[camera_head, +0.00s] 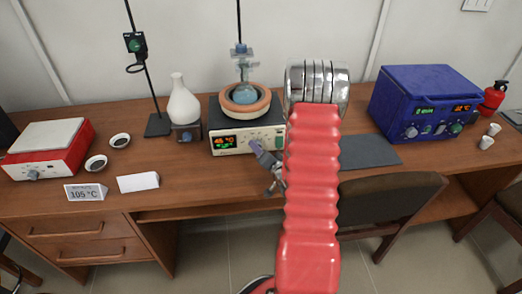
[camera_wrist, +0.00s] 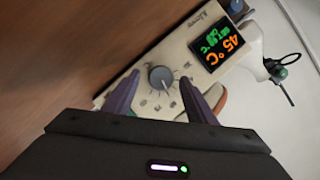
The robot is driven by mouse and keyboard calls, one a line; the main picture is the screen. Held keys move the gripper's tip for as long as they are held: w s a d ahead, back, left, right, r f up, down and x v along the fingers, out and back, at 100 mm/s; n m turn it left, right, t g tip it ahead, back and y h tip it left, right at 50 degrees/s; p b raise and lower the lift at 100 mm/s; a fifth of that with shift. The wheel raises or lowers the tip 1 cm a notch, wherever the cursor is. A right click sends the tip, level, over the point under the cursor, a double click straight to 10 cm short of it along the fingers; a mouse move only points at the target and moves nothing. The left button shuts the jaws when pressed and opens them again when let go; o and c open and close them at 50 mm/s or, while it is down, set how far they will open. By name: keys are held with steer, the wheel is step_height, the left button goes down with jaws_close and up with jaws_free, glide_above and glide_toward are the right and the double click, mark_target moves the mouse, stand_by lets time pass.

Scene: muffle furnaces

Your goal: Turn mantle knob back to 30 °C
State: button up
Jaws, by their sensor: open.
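The heating mantle (camera_head: 232,143) stands on the bench in the middle of the head view, with a round flask (camera_head: 245,94) in its orange-brown ring. Its front panel faces me. In the wrist view its display (camera_wrist: 218,42) reads 45 °C in orange, with a smaller green line that I cannot read surely. The mantle knob (camera_wrist: 160,77) is a round grey dial on the cream panel. My gripper (camera_wrist: 160,97) is open, its two purple fingers on either side of the knob in the picture. I cannot tell whether they touch it. In the head view my gripper (camera_head: 262,158) is at the panel's right part.
A white flask (camera_head: 183,105) on a small base and a stand are left of the mantle. A red-and-white hotplate (camera_head: 48,146), two small dishes and a 105 °C sign (camera_head: 86,192) are further left. A blue furnace (camera_head: 420,103) is at right. A chair (camera_head: 385,205) stands in front.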

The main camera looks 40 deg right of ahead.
steer(key=shift+w, duration=0.2)
steer(key=c, duration=1)
steer(key=shift+s+d, duration=0.1)
steer(key=shift+d, duration=0.1)
steer(key=shift+c, duration=0.2)
steer(key=shift+a, duration=0.1)
